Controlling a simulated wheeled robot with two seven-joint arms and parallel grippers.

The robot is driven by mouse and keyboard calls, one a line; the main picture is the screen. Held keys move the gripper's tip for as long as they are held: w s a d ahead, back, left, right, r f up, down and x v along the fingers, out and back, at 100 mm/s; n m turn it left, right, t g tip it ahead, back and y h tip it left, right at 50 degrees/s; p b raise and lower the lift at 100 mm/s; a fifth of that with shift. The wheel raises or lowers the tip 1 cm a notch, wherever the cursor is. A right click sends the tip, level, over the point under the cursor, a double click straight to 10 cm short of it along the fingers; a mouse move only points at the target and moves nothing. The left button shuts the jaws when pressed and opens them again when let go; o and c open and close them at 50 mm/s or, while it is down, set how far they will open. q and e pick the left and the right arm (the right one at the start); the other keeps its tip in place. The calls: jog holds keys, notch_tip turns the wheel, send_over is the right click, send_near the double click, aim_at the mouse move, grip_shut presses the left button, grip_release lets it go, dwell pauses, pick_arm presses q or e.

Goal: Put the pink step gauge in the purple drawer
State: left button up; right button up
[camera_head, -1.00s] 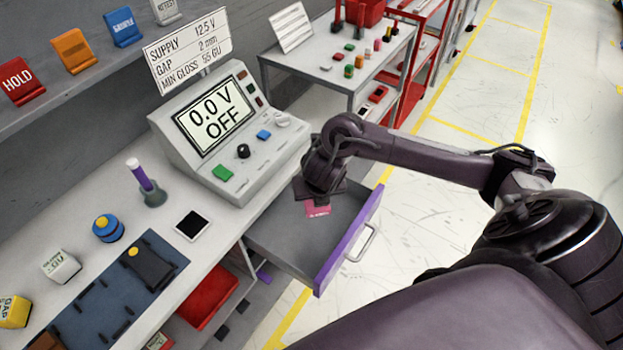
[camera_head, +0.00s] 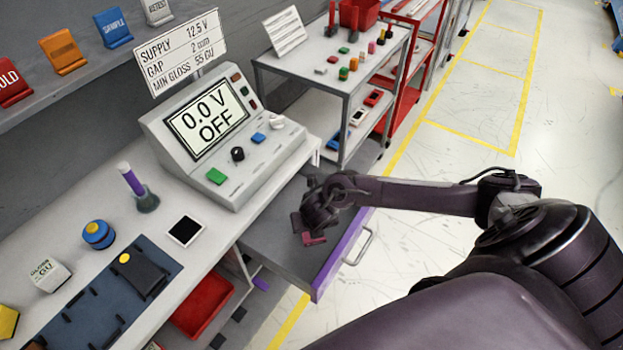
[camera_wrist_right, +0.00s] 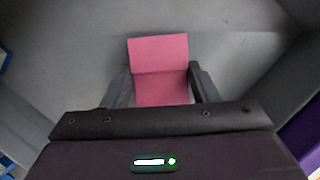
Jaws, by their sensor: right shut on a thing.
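The purple drawer (camera_head: 340,255) is pulled open under the bench, with a purple front, a metal handle and a grey inside. The pink step gauge (camera_wrist_right: 158,55) is between the fingers of my right gripper (camera_wrist_right: 160,88), which is shut on it. In the right wrist view the grey drawer inside lies around and beyond the gauge, and part of the purple front shows at the lower right. In the head view my right gripper (camera_head: 313,236) is over the open drawer with a small pink part of the gauge showing below. I cannot tell whether the gauge touches the drawer floor. My left gripper is not in view.
The bench holds a grey console (camera_head: 220,135), a black-and-white card (camera_head: 186,230), a purple-handled tool in a holder (camera_head: 132,180) and a dark blue mat (camera_head: 85,310). A red bin (camera_head: 203,305) is below the bench. A cart (camera_head: 340,75) stands behind.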

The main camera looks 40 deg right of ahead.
jog(key=o, duration=1)
jog(key=p+v, duration=0.2)
jog(key=v, duration=1)
jog(key=shift+s+p, duration=0.1)
jog(key=shift+p, duration=0.3)
